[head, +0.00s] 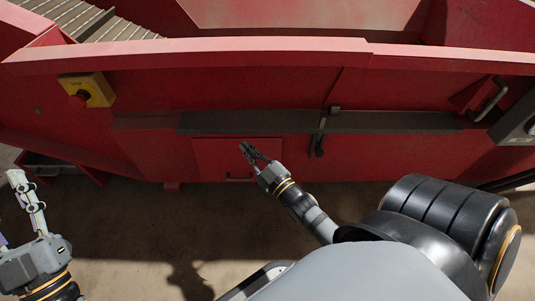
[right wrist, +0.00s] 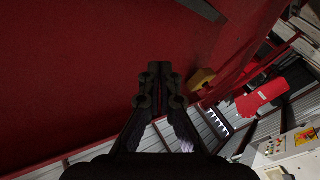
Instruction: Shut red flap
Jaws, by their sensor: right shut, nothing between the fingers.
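The red flap (head: 215,156) is a rectangular panel low on the front of the red machine, with a dark handle (head: 240,178) near its lower edge. It looks roughly flush with the red wall, but I cannot tell whether it is fully shut. My right gripper (head: 246,148) is in front of the flap's upper middle and hides part of it. In the right wrist view its dark fingers (right wrist: 159,72) are together and empty, against a plain red surface (right wrist: 80,70). Contact is unclear. My left gripper (head: 12,210) is at the far left edge, fingers spread, away from the flap.
A yellow box with a red stop button (head: 96,89) is on the wall at upper left. A dark ledge (head: 240,121) with a black latch (head: 320,133) runs above the flap. A grey handle (head: 490,100) is at right. The floor (head: 125,220) in front is clear.

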